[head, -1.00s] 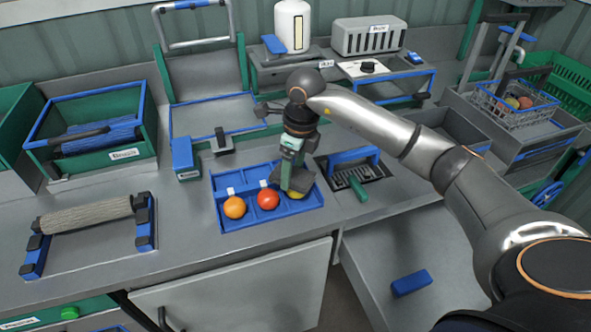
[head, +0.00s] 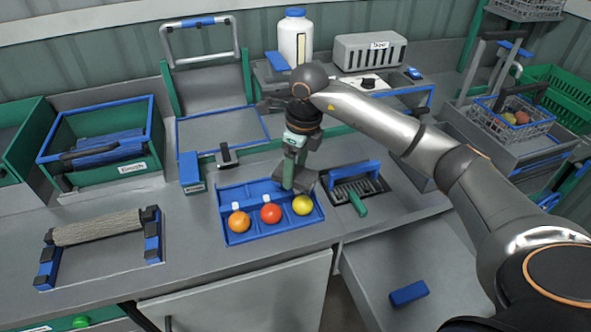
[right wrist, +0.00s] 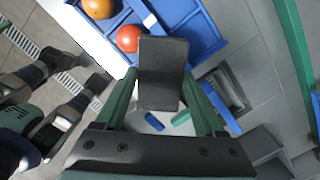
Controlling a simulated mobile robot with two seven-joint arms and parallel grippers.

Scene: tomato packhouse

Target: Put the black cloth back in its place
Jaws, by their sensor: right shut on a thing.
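My right gripper (head: 300,182) points down over the back right part of the blue tray (head: 233,239). Its green fingers are shut on a dark, flat, rectangular thing that looks like the folded black cloth (right wrist: 162,75). In the head view the cloth (head: 305,180) is small and partly hidden by the gripper. It appears to be above or behind the yellow tomato (head: 303,205); I cannot tell whether it touches the tray. My left gripper is out of view.
The tray also holds an orange tomato (head: 239,221) and a red tomato (head: 271,213). A roller stand (head: 98,227) is at left, a green bin with blue contents (head: 133,168) behind it. A green-handled brush (head: 357,201) lies right of the tray. A blue block (head: 409,293) lies on the lower surface.

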